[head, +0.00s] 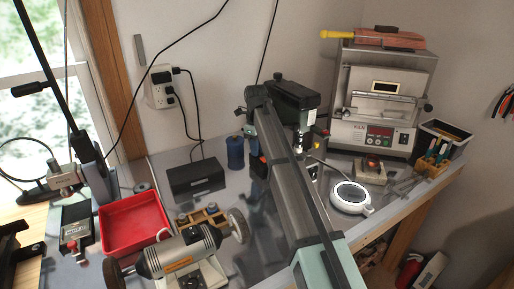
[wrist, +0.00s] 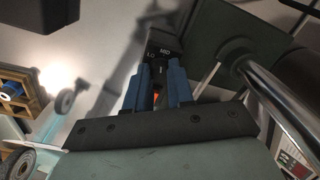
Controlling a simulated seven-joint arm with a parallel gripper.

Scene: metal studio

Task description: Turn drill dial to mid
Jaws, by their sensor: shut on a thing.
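The drill (head: 297,95) is a dark green and black bench drill press, standing behind my arm in the head view. In the wrist view, a black dial housing (wrist: 163,42) carries white "LO" and "MID" lettering with a pale mark below it. My gripper (wrist: 160,72) has blue fingers, which reach up to this housing and are closed on the drill dial just under the lettering. The dial is mostly hidden between the fingers, so its exact setting cannot be read. A bit of orange shows between the fingers.
A red tray (head: 134,222), a bench grinder (head: 180,255) and a black box (head: 196,178) stand left of my arm. A blue cylinder (head: 235,153) is close by. A round white-rimmed lamp (head: 350,197) and a grey machine (head: 378,100) stand to the right.

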